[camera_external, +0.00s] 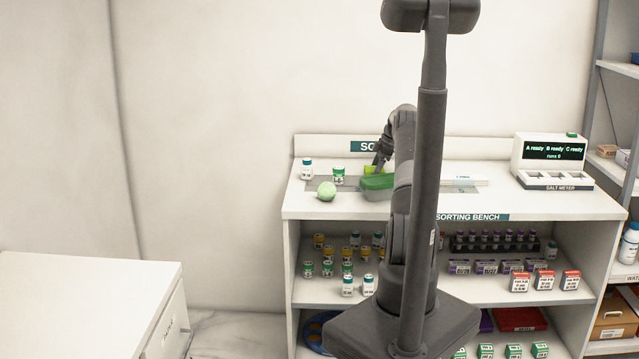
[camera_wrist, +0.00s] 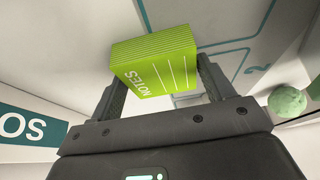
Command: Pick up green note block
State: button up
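The green note block (camera_wrist: 155,75) is bright lime green with "NOTES" in white on one face. In the wrist view it sits between the two fingers of my gripper (camera_wrist: 160,85), which stand wide apart on either side of it. I cannot tell whether the fingers press on its sides. In the external view my gripper (camera_external: 379,160) is low over the sorting bench, and a small part of the green block (camera_external: 369,170) shows beside it. My arm hides part of that area.
A pale green ball (camera_external: 326,191) and two small bottles stand to the left. The salt meter (camera_external: 550,160) is at the right end. Shelves below hold several bottles and boxes.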

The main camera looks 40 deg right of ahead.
jog(key=c, duration=0.6)
jog(key=shift+o, duration=0.2)
